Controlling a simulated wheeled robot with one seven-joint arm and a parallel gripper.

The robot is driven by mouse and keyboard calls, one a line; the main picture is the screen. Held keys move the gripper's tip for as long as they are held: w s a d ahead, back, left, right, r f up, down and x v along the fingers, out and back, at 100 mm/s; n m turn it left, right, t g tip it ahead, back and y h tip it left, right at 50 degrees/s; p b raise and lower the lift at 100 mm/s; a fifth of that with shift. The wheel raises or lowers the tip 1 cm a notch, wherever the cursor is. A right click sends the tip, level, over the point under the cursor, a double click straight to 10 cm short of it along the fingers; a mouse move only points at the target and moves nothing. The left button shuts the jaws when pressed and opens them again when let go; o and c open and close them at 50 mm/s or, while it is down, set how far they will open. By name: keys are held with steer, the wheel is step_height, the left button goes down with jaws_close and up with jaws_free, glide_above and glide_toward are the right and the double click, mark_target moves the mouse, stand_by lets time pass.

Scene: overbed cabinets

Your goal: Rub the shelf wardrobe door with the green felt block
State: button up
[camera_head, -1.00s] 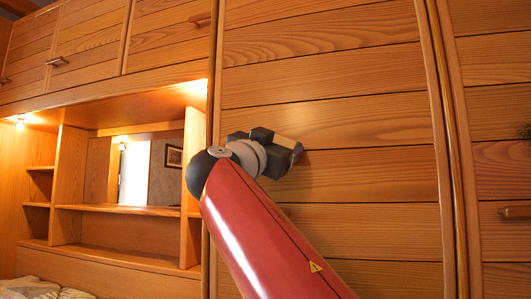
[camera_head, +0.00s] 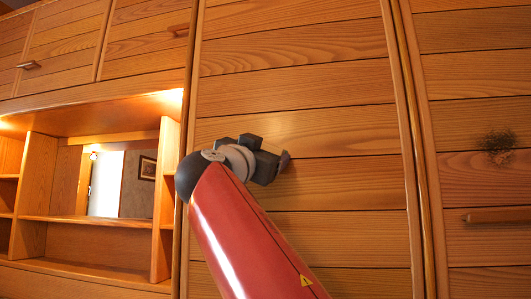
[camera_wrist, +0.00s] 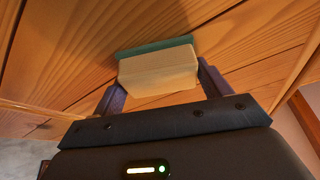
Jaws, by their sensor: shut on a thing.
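The block is a pale tan piece with a green felt layer (camera_wrist: 150,47) on its far side, seen in the wrist view. My gripper (camera_wrist: 158,74) is shut on it, with one dark finger at each side. The felt faces wooden planks; I cannot tell whether it touches them. In the head view my gripper (camera_head: 284,161) is in front of the tall middle wooden door (camera_head: 310,125), and the block is hidden. A tall door on the right (camera_head: 480,75) carries a dark, speckled patch (camera_head: 497,143) above its handle.
An open shelf niche (camera_head: 85,220) with a mirror or opening is at the left, under overhead cabinets (camera_head: 65,45). The right door has a wooden bar handle (camera_head: 497,215) that sticks out. A vertical wooden post (camera_head: 411,130) separates the two tall doors.

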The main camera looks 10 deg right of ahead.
steer(key=w+a+p, duration=0.2)
steer(key=a, duration=0.4)
steer(key=shift+w, duration=0.15)
stand_by(0.3)
steer(key=shift+a+f, duration=0.1)
steer(key=shift+a, duration=0.05)
steer(key=s+a+b, duration=0.2)
steer(key=s, duration=0.3)
steer(key=shift+s, duration=0.4)
steer(key=s, duration=0.1)
steer(key=s+a+b, duration=0.1)
steer(key=shift+s, duration=0.4)
